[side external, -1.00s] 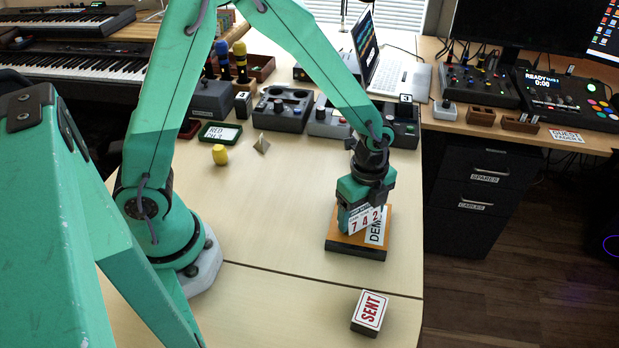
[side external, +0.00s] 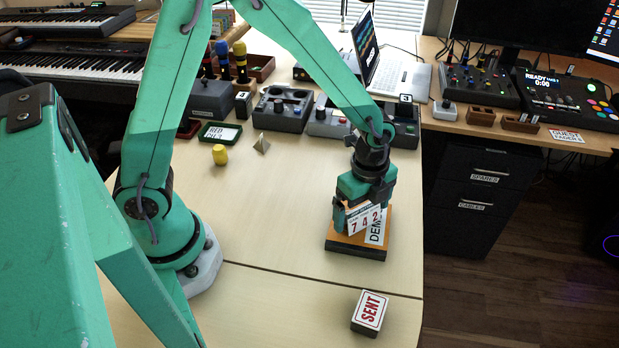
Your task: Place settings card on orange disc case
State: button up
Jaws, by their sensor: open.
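The settings card (side external: 365,221), white with red digits 7 4 2, is at the orange disc case, tilted in the picture, with its lower edge at or just above the case top. I cannot tell exactly how it rests. The orange disc case (side external: 347,242) has a dark lower side and a white label reading DEM, the rest covered by the card. It lies flat on the pale desk.
A yellow piece (side external: 219,155), a small pyramid (side external: 261,143) and a green-rimmed tray (side external: 220,133) stand farther back. Grey device boxes (side external: 282,110) line the rear. The desk's right edge is close to the case.

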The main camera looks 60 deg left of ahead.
notch_tip(320, 180, up, 11)
jog(key=shift+r, duration=0.2)
dwell(0.4)
dwell(0.5)
jog(key=s+a+r+n+t, duration=0.2)
jog(key=s+a+r+n, duration=0.3)
jog(key=n, duration=0.4)
jog(key=s+a+r+n+t, duration=0.3)
jog(key=s+a+r+n, duration=0.1)
jog(key=s+a+n, duration=0.3)
jog(key=shift+s+r+n+t, duration=0.35)
jog(key=shift+s+n, duration=0.5)
jog(key=shift+n, duration=0.15)
